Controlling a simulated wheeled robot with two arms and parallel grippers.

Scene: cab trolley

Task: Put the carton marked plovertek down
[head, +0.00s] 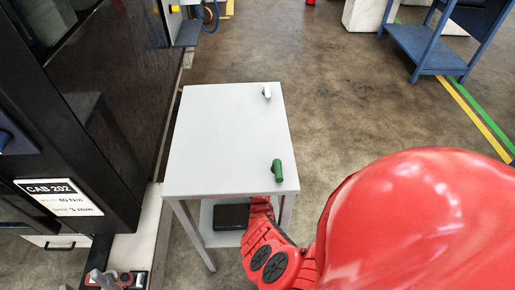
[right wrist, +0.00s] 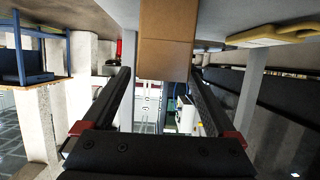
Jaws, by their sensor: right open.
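A plain brown carton (right wrist: 167,30) shows at the top middle of the right wrist view, against a grey surface. No marking is readable on it. My right gripper (right wrist: 160,75) is open, with its two black fingers apart and the carton's near end at or just beyond the fingertips. I cannot tell whether they touch. In the head view my red right arm reaches down to the near right edge of the grey trolley (head: 220,140); its gripper and the carton are hidden there. My left gripper is not in view.
A green object (head: 278,171) and a small white object (head: 267,91) are on the trolley top, otherwise clear. A black box (head: 232,217) lies on its lower shelf. The dark machine CAB 202 (head: 60,187) is close on the left. A blue cart (head: 425,45) stands far right.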

